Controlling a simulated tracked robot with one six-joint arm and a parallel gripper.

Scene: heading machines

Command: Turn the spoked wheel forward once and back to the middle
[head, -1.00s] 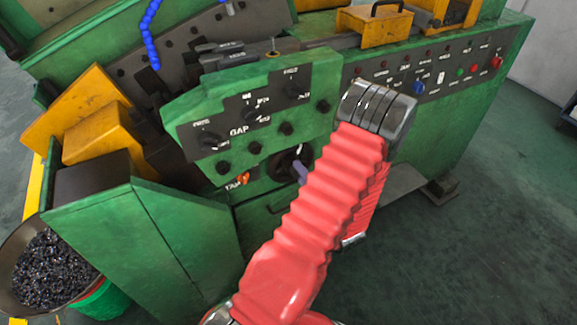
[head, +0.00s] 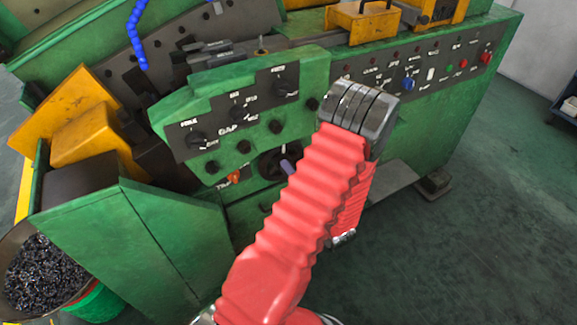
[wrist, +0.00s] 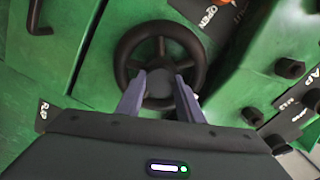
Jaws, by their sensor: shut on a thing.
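The black spoked wheel (wrist: 131,43) sits on the green machine front in the wrist view, with its rim, spokes and round hub showing. In the head view only part of the wheel (head: 268,165) shows, as my arm covers the rest. My gripper (wrist: 160,84) has its two grey-purple fingers inside the rim, one on each side of the hub, shut on the wheel's middle. The lower part of the rim is hidden behind my fingers and wrist. One finger of my gripper (head: 287,166) also shows beside my red arm in the head view.
Black knobs (wrist: 289,68) stick out right of the wheel. An orange-red knob (head: 234,177) is at its lower left in the head view. A black bent handle (wrist: 36,18) is at the wrist view's upper left. A bin of dark chips (head: 44,272) stands lower left.

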